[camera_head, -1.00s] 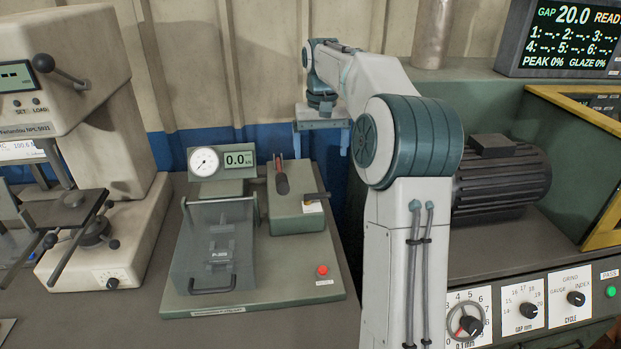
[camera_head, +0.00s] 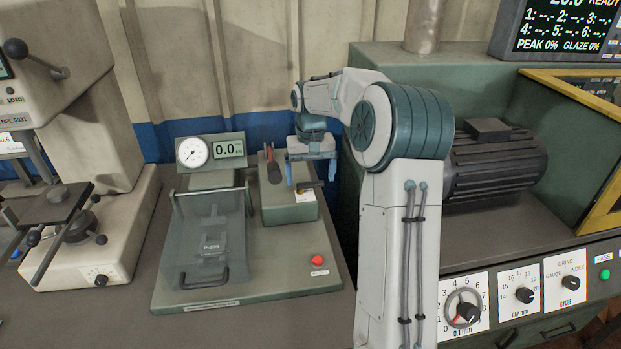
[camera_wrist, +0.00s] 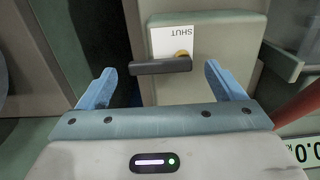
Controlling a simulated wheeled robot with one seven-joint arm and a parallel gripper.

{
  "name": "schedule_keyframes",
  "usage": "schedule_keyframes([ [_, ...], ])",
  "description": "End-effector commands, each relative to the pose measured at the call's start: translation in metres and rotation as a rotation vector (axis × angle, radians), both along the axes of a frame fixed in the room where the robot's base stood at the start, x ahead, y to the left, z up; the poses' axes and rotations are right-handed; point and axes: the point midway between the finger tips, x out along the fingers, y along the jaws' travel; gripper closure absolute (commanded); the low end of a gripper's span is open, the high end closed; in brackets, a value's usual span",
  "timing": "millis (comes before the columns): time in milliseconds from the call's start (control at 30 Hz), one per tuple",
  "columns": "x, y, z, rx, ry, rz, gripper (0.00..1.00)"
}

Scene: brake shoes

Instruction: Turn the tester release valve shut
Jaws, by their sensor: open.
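The release valve's dark lever (camera_wrist: 160,67) shows in the wrist view, lying crosswise on a brass hub beside a white SHUT label (camera_wrist: 172,40). My gripper (camera_wrist: 160,82) is open, with one blue finger to each side of the lever and no contact that I can make out. In the head view my gripper (camera_head: 312,172) hangs just above and behind the valve, partly covering the pump block's back.
The tester has a gauge (camera_head: 192,152), a 0.0 display (camera_head: 229,148), a clear guard box (camera_head: 208,245) and a red button (camera_head: 317,260). A red-gripped pump handle (camera_head: 273,168) stands close left of my gripper. A motor (camera_head: 497,165) lies to the right.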

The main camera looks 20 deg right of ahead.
Motion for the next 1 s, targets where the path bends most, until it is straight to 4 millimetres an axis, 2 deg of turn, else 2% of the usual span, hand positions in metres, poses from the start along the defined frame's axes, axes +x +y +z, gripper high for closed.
schedule_keyframes([
  [133, -0.0001, 0.0001, -0.0096, 0.000, -0.001, 0.000, 0.11],
  [433, -0.0001, 0.0003, -0.0113, 0.000, -0.001, 0.000, 0.11],
  [600, 0.0000, 0.0003, -0.0112, 0.000, -0.001, 0.000, 0.56],
  [1000, -0.0011, 0.0015, -0.0106, 0.000, -0.001, -0.054, 0.56],
])
